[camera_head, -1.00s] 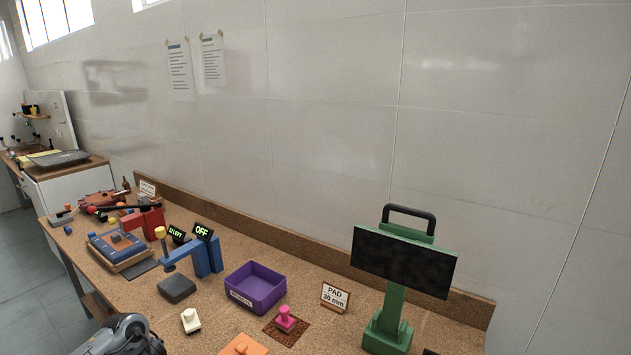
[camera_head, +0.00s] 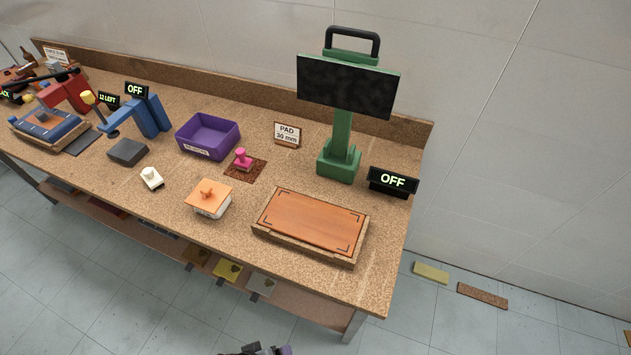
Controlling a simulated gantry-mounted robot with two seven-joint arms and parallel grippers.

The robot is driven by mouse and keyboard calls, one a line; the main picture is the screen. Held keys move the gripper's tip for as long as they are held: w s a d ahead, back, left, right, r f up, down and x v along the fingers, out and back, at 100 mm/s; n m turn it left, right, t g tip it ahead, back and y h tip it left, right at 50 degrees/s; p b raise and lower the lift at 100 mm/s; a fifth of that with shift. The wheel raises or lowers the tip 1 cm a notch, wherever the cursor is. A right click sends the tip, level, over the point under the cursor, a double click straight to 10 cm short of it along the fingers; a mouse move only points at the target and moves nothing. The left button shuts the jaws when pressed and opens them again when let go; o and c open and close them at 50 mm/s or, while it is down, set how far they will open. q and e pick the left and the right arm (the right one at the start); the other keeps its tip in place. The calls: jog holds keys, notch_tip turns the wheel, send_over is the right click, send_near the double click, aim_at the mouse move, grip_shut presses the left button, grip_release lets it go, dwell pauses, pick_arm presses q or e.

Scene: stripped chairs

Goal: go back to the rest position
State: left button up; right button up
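The task names no object. Only a small dark piece of my own arm shows at the bottom edge of the head view, left of centre. It is cut off by the frame, and I cannot tell which arm it belongs to. No fingertips of either gripper can be made out. Nothing held is visible. The workbench (camera_head: 375,275) stands apart from that piece, with bare floor between them.
On the bench are a purple bin (camera_head: 208,136), pink-handled stamp (camera_head: 242,159), orange-lidded block (camera_head: 209,197), wooden board (camera_head: 312,222), green stand with dark screen (camera_head: 341,150), OFF display (camera_head: 392,182) and blue press (camera_head: 148,117). Floor in front is clear; two slabs lie at right.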

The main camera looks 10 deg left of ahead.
pick_arm(q)
jog(key=a+r+m+y, duration=0.2)
jog(key=a+r+m, duration=0.5)
jog(key=a+r, duration=0.25)
notch_tip(320, 180, up, 33)
jog(key=p, duration=3.2)
jog(key=shift+d+f+m, duration=0.15)
jog(key=shift+d+m, duration=0.15)
jog(key=shift+d, duration=0.05)
